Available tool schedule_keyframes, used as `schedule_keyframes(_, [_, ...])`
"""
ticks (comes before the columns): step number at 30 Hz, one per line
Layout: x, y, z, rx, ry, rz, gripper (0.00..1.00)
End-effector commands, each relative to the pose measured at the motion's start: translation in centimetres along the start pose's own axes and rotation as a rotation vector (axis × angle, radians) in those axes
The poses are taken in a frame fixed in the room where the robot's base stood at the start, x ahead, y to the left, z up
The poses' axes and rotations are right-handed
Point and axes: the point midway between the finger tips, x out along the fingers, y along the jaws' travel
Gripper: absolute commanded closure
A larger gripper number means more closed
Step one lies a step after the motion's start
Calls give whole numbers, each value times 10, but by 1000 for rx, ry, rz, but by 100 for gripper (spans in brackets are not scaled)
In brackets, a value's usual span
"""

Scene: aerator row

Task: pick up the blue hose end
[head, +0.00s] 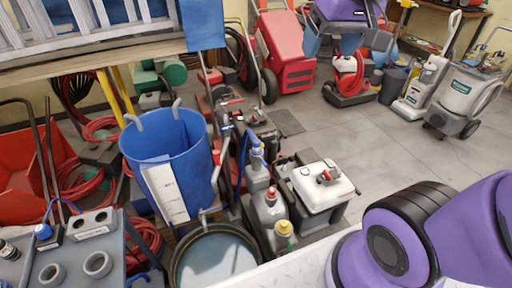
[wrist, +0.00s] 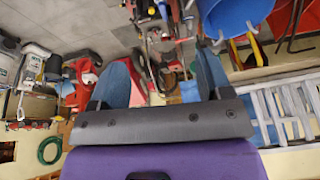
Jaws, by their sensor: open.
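A blue hose end (head: 43,231) with a thin blue hose curving up from it stands on a grey bench unit at the lower left of the head view. I cannot tell for sure which of the two is meant. My gripper (wrist: 160,65) shows in the wrist view with its two blue-grey fingers wide apart and nothing held between them. It is not seen in the head view, and neither blue hose end can be made out in the wrist view.
The grey bench unit (head: 62,262) carries ring holders and a labelled block. A blue bucket (head: 165,150) with a white label stands right of it, with a round tub (head: 215,262) in front. A white-topped tank (head: 322,183) stands mid-view. Grey floor (head: 370,140) is clear behind it.

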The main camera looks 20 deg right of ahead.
Motion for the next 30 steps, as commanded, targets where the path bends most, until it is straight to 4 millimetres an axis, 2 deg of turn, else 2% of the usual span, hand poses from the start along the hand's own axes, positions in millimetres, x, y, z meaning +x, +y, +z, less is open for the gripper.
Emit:
schedule_keyframes(2, [0, 1, -3, -169, 3, 41, 28])
schedule_keyframes(5, [5, 2, -18, -386, -15, 89, 28])
schedule_keyframes(9, [21, 0, -51, -659, -64, 132, 28])
schedule_keyframes(14, [44, -1, -86, -886, -120, 146, 28])
schedule_keyframes(23, [101, -3, -145, -1244, -213, 126, 28])
schedule_keyframes(30, [157, -4, -185, -1508, -275, 76, 28])
